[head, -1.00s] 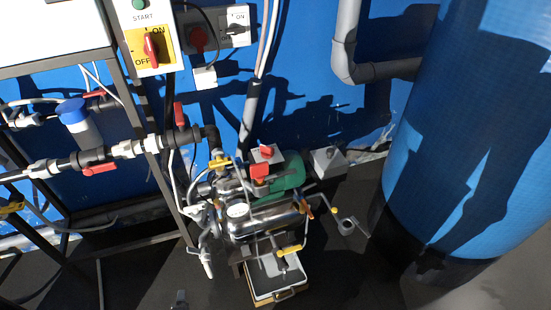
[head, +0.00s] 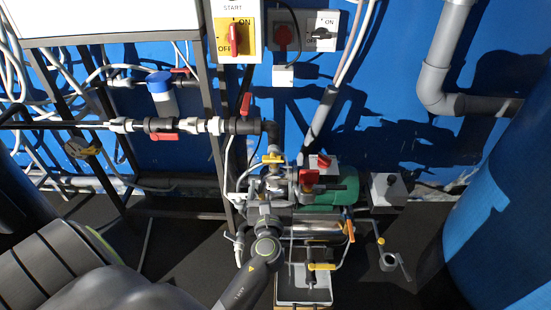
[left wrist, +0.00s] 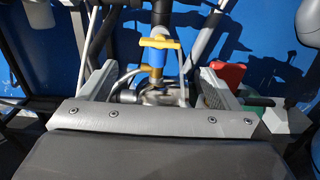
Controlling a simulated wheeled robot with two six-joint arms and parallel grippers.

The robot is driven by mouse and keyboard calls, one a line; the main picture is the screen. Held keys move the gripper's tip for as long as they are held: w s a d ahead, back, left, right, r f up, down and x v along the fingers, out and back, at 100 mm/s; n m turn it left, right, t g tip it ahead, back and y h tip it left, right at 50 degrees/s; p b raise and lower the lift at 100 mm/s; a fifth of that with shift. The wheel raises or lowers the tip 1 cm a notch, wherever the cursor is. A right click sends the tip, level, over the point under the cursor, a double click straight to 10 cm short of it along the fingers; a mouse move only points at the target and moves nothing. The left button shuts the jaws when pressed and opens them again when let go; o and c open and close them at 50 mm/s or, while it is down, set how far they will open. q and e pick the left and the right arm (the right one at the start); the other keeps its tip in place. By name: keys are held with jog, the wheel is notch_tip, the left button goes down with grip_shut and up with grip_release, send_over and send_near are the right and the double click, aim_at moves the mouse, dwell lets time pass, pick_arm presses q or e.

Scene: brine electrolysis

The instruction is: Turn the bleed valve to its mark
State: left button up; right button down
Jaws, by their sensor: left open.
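A small valve with a yellow T-shaped handle (head: 272,159) stands above the pump body in the head view. In the left wrist view the yellow handle (left wrist: 159,42) sits on a blue and brass stem, beyond and between my fingers. Which valve is the bleed valve and where its mark is, I cannot tell. My left gripper (head: 268,187) is open just in front of this valve, with nothing between its fingers; its open fingers (left wrist: 155,76) also show in the left wrist view. The gripper hides part of the pump. My right gripper is not in view.
A red handle (head: 309,177) and green motor (head: 338,188) stand right of the gripper. Other yellow valves, one at the lower right (head: 321,266), stand near the tray (head: 303,290). A large blue tank (head: 500,210) stands at right.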

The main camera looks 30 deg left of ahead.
aim_at(273, 162)
pick_arm(q)
jog(key=b+x, duration=0.1)
jog(key=x, duration=0.9)
jog(key=shift+w+f+b, duration=0.1)
jog(key=shift+w+b, duration=0.1)
jog(key=shift+b, duration=0.15)
jog(key=shift+x, duration=0.85)
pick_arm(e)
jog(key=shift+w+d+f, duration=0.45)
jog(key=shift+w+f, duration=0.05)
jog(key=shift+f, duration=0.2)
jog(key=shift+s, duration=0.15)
pick_arm(q)
jog(key=c, duration=1)
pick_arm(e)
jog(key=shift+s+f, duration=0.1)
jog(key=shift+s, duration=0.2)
